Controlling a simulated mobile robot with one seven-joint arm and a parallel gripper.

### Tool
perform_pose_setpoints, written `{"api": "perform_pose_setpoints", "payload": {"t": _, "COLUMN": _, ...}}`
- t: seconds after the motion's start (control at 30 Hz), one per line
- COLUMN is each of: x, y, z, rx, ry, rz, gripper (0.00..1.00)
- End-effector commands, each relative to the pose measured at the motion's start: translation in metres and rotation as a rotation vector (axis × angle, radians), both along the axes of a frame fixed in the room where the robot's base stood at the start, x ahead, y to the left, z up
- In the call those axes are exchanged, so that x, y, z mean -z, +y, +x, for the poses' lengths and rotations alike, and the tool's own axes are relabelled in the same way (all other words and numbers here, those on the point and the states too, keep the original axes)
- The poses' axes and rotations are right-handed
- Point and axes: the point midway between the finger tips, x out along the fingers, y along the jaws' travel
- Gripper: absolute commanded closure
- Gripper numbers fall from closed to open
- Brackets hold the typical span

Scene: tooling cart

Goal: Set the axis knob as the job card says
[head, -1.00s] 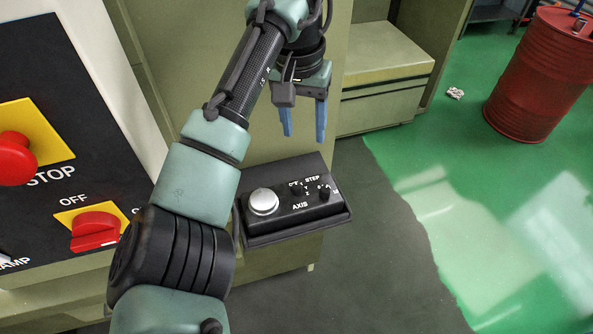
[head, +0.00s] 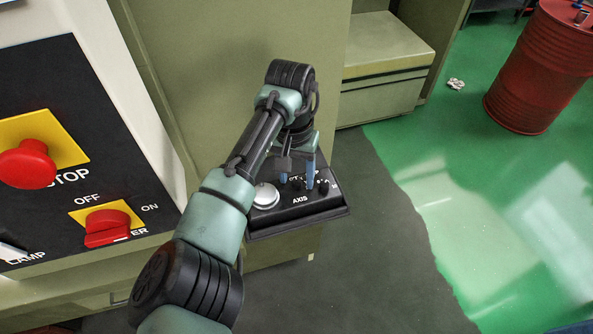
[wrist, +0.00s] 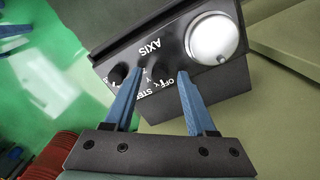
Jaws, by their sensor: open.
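The axis knob is a small black knob on a black control box (head: 262,232). It shows in the wrist view (wrist: 160,73), with "AXIS" printed on one side and "OFF" and letters on the other. My gripper (head: 297,186) is open over the box. In the wrist view its two blue fingers (wrist: 160,72) stand on either side of this knob, apart from it; I cannot tell how far down the tips reach. In the head view the fingers partly cover the knob and its marks. Its pointer setting is too small to read. No job card is seen.
A panel with a red stop button (head: 27,165) and a red power switch (head: 107,228) stands at left. A red drum (head: 535,70) is far right.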

Motion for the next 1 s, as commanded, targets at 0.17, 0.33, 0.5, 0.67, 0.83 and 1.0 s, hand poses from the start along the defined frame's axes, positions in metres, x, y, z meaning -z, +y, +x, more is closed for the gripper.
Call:
{"api": "perform_pose_setpoints", "payload": {"t": 0.17, "x": 0.0031, "y": -0.0003, "z": 0.0000, "rx": 0.000, "ry": -0.001, "rz": -0.001, "gripper": 0.44}}
{"api": "perform_pose_setpoints", "payload": {"t": 0.33, "x": 0.0029, "y": -0.0003, "z": 0.0000, "rx": 0.000, "ry": 0.000, "rz": 0.000, "gripper": 0.51}}
{"api": "perform_pose_setpoints", "payload": {"t": 0.5, "x": 0.0027, "y": -0.0003, "z": 0.0000, "rx": 0.000, "ry": 0.000, "rz": 0.000, "gripper": 0.81}}
{"api": "perform_pose_setpoints", "payload": {"t": 0.67, "x": 0.0025, "y": -0.0003, "z": 0.0000, "rx": 0.000, "ry": 0.000, "rz": 0.000, "gripper": 1.00}}
{"api": "perform_pose_setpoints", "payload": {"t": 0.83, "x": 0.0023, "y": -0.0003, "z": 0.0000, "rx": 0.001, "ry": 0.000, "rz": -0.001, "gripper": 1.00}}
{"api": "perform_pose_setpoints", "payload": {"t": 1.0, "x": 0.0025, "y": -0.0005, "z": 0.0000, "rx": 0.022, "ry": 0.000, "rz": -0.001, "gripper": 1.00}}
